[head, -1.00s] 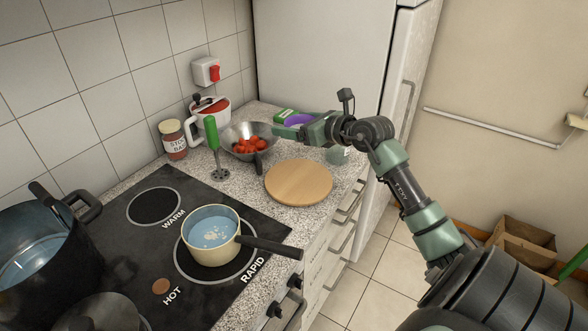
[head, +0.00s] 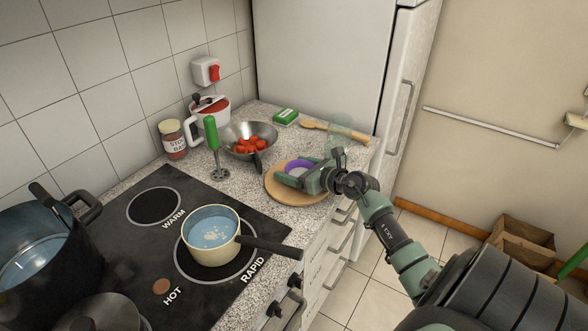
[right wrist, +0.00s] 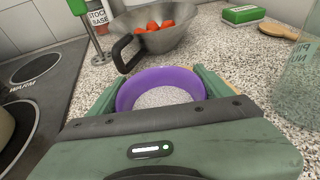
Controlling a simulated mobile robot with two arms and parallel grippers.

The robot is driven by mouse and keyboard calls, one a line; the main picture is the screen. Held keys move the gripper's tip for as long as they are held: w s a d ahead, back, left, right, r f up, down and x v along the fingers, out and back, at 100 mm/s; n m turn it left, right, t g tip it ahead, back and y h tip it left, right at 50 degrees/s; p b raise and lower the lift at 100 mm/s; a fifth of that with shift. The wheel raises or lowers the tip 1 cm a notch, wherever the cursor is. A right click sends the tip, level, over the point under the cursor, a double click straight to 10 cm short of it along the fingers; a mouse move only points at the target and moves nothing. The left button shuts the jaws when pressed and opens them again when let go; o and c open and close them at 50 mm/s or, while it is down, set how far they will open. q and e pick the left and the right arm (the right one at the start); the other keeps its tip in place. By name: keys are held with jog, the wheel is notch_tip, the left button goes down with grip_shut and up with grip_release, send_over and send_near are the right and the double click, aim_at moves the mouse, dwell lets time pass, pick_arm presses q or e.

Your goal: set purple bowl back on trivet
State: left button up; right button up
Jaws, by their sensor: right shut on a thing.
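The purple bowl (head: 299,164) is in my right gripper (head: 290,174), at the round wooden trivet (head: 298,199). In the right wrist view the bowl (right wrist: 160,76) sits between the two green fingers, which are shut on it. Its inside looks pale and speckled. The bowl looks roughly level and lies over the trivet in the head view. I cannot tell whether its base touches the wood. The gripper and bowl hide part of the trivet. My left gripper is not in view.
A metal colander (head: 237,132) of tomatoes and a green hand blender (head: 212,136) stand left of the trivet. Behind are a green box (head: 285,116), a wooden spoon (head: 350,132) and a clear glass jar (head: 339,127). A saucepan (head: 211,241) sits on the hob.

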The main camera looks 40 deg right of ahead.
jog(key=shift+f, duration=0.15)
jog(key=o, duration=1.5)
jog(key=shift+s+r, duration=0.1)
jog(key=shift+r, duration=0.2)
jog(key=b+v, duration=0.1)
jog(key=v, duration=0.9)
jog(key=shift+s, duration=0.35)
jog(key=shift+s+d+r, duration=0.1)
jog(key=shift+s+r, duration=0.15)
jog(key=shift+s, duration=0.35)
